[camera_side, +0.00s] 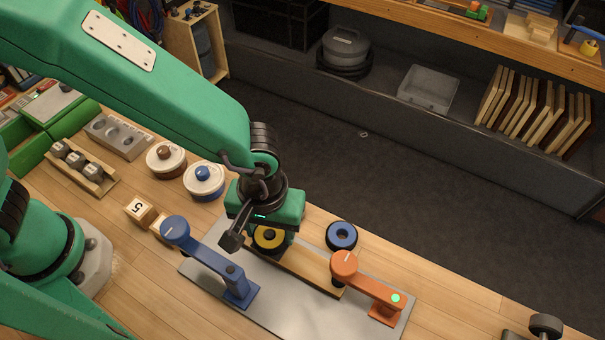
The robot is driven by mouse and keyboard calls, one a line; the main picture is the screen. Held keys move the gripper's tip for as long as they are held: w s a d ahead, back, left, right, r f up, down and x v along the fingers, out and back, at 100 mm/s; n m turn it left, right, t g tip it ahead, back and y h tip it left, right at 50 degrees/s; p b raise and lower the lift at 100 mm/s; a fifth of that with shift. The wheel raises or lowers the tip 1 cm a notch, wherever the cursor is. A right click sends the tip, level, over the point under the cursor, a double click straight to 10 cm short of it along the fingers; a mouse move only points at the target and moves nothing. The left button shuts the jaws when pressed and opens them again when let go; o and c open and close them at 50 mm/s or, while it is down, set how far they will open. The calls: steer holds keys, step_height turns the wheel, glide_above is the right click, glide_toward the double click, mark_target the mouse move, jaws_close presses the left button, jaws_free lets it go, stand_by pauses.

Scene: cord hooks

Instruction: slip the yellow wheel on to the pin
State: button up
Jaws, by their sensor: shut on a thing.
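The yellow wheel (262,240), with a dark centre, shows directly under my gripper (270,232). My gripper is shut on it, though the green gripper body hides its upper part and most of the jaws. The wheel appears over the left end of a wooden bar on a grey plate; I cannot tell whether it touches the bar. No pin can be clearly made out. A blue hook arm (205,257) stands left of the wheel, and an orange hook arm (367,281) stands to the right.
A blue wheel (341,236) lies behind the wooden bar (312,272). The grey plate (285,318) is bare in front. Two round lidded pots (204,181) (166,160), a numbered block (140,209) and a wooden rack (82,172) stand to the left.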

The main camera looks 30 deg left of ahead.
steer(key=shift+f, duration=0.45)
stand_by(0.4)
steer(key=o, duration=1.4)
steer(key=shift+r, duration=0.2)
steer(key=shift+r, duration=3.35)
steer(key=shift+a, duration=0.1)
